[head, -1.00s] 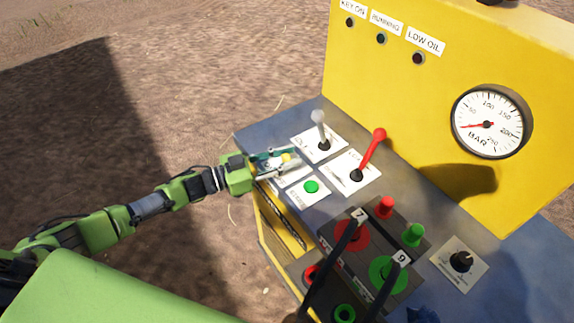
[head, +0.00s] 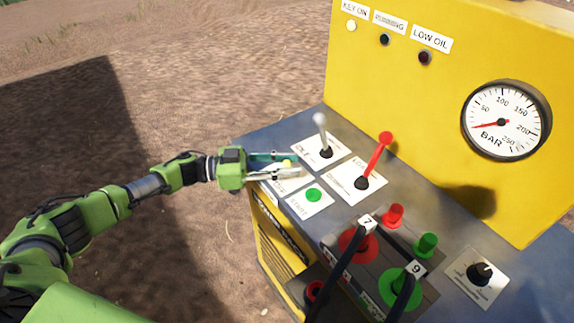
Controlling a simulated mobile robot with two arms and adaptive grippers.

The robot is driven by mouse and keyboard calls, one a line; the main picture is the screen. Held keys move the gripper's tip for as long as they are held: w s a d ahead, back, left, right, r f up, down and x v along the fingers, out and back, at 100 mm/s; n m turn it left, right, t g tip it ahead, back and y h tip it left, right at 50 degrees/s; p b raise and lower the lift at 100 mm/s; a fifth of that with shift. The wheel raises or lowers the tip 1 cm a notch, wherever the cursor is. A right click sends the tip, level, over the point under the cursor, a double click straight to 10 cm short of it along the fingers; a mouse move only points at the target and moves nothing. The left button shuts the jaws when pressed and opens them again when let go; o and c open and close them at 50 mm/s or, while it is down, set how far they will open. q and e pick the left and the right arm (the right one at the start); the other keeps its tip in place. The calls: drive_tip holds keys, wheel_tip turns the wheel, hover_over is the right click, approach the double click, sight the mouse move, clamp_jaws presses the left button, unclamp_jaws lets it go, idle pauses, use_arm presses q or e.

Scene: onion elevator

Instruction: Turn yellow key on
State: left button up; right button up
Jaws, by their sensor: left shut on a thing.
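The yellow key (head: 287,163) sits at the left end of the grey panel, mostly hidden by my left gripper. My left gripper (head: 296,165) reaches in from the left, with its fingers on either side of the key, shut on it. The KEY ON lamp (head: 351,26) on the yellow upright face is lit whitish. My right gripper is not in view.
Close by stand a grey-white lever (head: 321,133), a red lever (head: 376,158) and a green start button (head: 314,195). Red and green connectors with dark handles (head: 347,268) fill the front. A pressure gauge (head: 505,120) and a black knob (head: 480,274) are at right.

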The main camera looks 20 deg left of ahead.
use_arm(q)
drive_tip(key=shift+r, duration=0.1)
drive_tip(key=o, duration=1.1)
drive_tip(key=v, duration=1.2)
